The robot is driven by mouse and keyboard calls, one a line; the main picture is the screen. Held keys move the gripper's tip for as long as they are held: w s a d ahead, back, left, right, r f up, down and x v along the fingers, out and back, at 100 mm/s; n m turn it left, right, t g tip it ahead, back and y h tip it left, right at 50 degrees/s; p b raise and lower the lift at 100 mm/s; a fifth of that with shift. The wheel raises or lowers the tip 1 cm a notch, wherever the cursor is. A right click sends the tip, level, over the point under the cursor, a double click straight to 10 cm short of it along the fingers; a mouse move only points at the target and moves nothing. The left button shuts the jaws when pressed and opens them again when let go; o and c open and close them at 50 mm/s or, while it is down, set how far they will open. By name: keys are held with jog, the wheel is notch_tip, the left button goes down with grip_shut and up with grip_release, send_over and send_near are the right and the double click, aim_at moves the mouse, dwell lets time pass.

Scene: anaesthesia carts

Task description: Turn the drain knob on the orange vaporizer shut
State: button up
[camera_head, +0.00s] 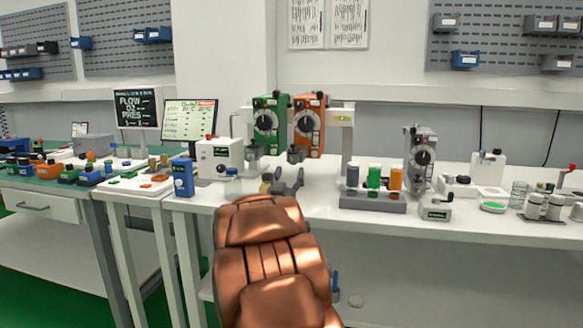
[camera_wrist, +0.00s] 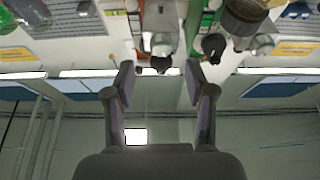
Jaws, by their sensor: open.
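The orange vaporizer (camera_head: 310,128) hangs on the rack at the back of the bench, right of the green vaporizer (camera_head: 268,128). A grey fitting (camera_head: 296,154) sits low at its left side; I cannot make out the drain knob there. My gripper (camera_head: 287,178) is open and empty, below and in front of the two vaporizers. In the wrist view my gripper (camera_wrist: 163,75) has its fingers wide apart. A small black knob (camera_wrist: 160,63) shows between them, apparently not touched; it looks like the drain knob, but its setting is unclear. Another black knob (camera_wrist: 213,46) is near the right finger.
A white box unit (camera_head: 217,155) stands left of the vaporizers. A rack with grey, green and orange bottles (camera_head: 374,200) stands to the right, before a grey vaporizer (camera_head: 421,158). A blue unit (camera_head: 183,178) is at the left. The bench front near my gripper is mostly clear.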

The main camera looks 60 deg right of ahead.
aim_at(293, 161)
jog(key=shift+x, duration=2.3)
jog(key=shift+w, duration=0.1)
grip_shut()
